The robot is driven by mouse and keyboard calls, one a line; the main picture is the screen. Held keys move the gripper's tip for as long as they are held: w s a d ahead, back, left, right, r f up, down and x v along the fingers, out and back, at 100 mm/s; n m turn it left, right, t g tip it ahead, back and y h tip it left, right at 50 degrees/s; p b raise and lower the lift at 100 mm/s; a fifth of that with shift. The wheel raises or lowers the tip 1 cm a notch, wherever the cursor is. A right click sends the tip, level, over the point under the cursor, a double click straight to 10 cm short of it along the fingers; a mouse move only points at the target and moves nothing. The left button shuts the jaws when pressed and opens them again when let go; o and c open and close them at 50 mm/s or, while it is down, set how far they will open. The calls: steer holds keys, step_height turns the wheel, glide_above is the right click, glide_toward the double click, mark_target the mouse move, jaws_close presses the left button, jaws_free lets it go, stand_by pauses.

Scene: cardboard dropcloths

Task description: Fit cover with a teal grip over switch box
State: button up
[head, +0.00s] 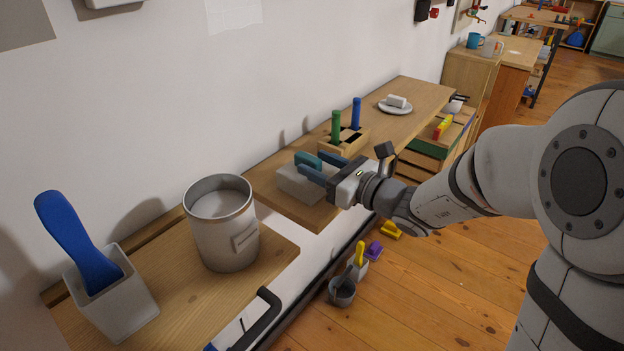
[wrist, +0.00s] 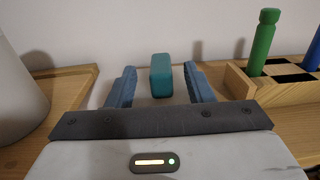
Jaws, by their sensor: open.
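The cover (head: 300,184) is a pale grey block on the wooden shelf, with a teal grip (head: 307,159) on top. The teal grip also shows in the wrist view (wrist: 161,76), upright between the fingertips. My gripper (head: 312,163) is open, its two blue fingers reaching over the cover. In the wrist view my gripper (wrist: 159,72) has a finger on each side of the grip, with a visible gap at both sides. The gripper body hides much of the cover there. I cannot make out a switch box; whether one is under the cover is hidden.
A wooden holder (head: 344,140) with green and blue pegs stands just behind the cover. A grey can (head: 226,238) stands to the left, past a gap between shelves. A plate (head: 395,107) with a white roll lies farther along. The wall (head: 270,90) runs close behind.

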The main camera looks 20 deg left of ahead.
steer(key=x, duration=0.3)
steer(key=shift+a+f, duration=0.1)
steer(key=shift+a, duration=0.05)
jaws_close()
stand_by(0.3)
